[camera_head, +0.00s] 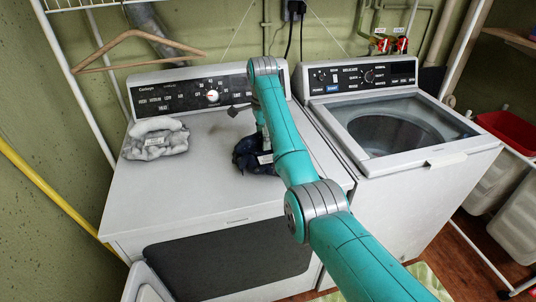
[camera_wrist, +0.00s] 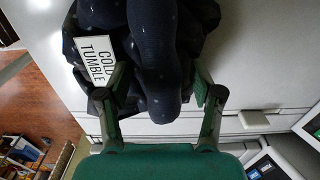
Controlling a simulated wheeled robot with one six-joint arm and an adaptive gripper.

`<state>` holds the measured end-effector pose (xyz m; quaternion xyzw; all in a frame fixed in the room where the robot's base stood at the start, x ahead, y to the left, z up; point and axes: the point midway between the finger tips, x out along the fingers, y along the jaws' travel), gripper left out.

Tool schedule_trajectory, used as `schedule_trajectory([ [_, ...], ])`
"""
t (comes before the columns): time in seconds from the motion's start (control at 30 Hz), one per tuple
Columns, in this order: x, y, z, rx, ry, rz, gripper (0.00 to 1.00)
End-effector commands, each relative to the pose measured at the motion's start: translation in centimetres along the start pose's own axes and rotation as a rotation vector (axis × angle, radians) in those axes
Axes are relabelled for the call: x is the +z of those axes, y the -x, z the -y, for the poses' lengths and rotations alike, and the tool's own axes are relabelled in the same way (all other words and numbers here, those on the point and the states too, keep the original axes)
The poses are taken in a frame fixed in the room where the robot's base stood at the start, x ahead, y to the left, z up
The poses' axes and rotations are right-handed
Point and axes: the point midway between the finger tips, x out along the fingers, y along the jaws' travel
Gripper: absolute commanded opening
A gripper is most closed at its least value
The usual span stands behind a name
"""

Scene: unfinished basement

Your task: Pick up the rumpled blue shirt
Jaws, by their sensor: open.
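The rumpled dark navy-blue shirt (camera_head: 244,154) lies bunched on top of the dryer (camera_head: 205,185), right of its middle and partly hidden behind my arm. It fills the upper middle of the wrist view (camera_wrist: 160,50), where a white tag (camera_wrist: 97,59) reads "COLD TUMBLE". My gripper (camera_wrist: 158,94) is open, with one finger on each side of a thick fold of the shirt. The left finger overlaps the cloth beside the tag. I cannot tell whether either finger touches the shirt. In the head view my gripper is mostly hidden by the arm.
A rumpled grey-white garment (camera_head: 155,139) with a label lies on the dryer's left. A washer (camera_head: 400,125) with a glass lid stands at the right. A wooden hanger (camera_head: 140,42) hangs above the dryer. The dryer top between the garments and toward the front is clear.

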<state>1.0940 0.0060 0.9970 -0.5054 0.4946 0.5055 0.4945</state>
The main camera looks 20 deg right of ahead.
Motion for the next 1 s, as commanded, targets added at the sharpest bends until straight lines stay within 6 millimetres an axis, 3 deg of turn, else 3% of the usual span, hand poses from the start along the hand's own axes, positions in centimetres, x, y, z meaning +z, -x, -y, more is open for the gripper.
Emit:
schedule_trajectory([
  [0.1, -0.01, -0.14, 0.00, 0.000, 0.000, 0.000, 0.63],
  [0.37, 0.00, -0.26, -0.03, 0.002, 0.000, 0.000, 0.00],
  [1.0, -0.05, -0.58, -0.25, 0.013, -0.001, 0.000, 0.00],
])
